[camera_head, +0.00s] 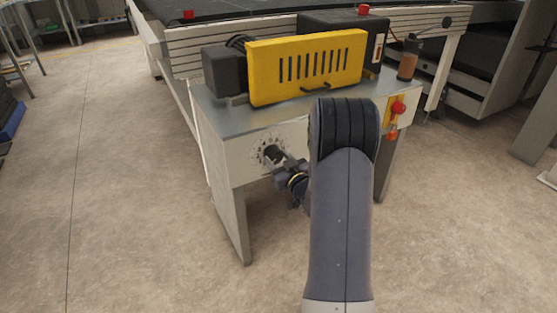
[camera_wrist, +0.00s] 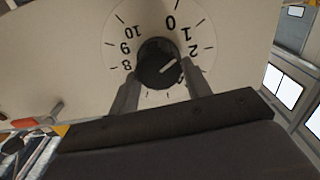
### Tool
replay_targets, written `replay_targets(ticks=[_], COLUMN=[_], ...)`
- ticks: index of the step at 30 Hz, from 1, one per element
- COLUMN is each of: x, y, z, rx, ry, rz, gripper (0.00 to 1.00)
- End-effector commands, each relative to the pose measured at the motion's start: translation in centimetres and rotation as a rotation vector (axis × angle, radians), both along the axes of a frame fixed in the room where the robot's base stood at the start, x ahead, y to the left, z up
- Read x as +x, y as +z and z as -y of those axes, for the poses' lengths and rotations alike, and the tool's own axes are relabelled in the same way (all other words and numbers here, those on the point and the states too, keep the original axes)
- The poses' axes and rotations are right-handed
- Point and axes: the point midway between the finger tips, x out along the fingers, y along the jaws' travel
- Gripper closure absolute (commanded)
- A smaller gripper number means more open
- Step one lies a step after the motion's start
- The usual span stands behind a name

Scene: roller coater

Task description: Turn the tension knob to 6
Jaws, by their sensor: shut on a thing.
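The tension knob is a round black knob (camera_wrist: 155,60) with a white pointer line, on a pale numbered dial (camera_wrist: 112,45). In the wrist view the line points up and right, toward the side with 1 and 2; I cannot tell the exact reading. The numbers 0, 1, 2, 8, 9 and 10 show; those between are hidden or too small to read. My gripper (camera_wrist: 159,74) has one finger on each side of the knob and is shut on it. In the head view the dial (camera_head: 266,146) is on the machine's front panel, with my gripper (camera_head: 281,163) at it.
The machine carries a yellow slotted guard (camera_head: 300,68) on a metal top. A red button (camera_head: 398,107) on a yellow plate is right of my arm. A bottle with amber liquid (camera_head: 407,66) stands at the right.

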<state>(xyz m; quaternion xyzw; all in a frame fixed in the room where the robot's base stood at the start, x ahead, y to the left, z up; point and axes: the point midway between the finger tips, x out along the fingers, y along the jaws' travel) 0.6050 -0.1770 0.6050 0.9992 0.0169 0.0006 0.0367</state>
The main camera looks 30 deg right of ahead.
Motion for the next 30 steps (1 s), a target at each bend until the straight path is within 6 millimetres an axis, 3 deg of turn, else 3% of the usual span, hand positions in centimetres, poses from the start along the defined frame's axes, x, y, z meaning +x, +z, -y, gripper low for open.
replay_targets(ticks=[11,30], x=[0.0,0.01], y=[0.04,0.01], z=[0.07,0.38], rx=[0.124,0.707], ry=[0.001,0.0], rz=[-0.004,-0.025], gripper=[0.77,0.77])
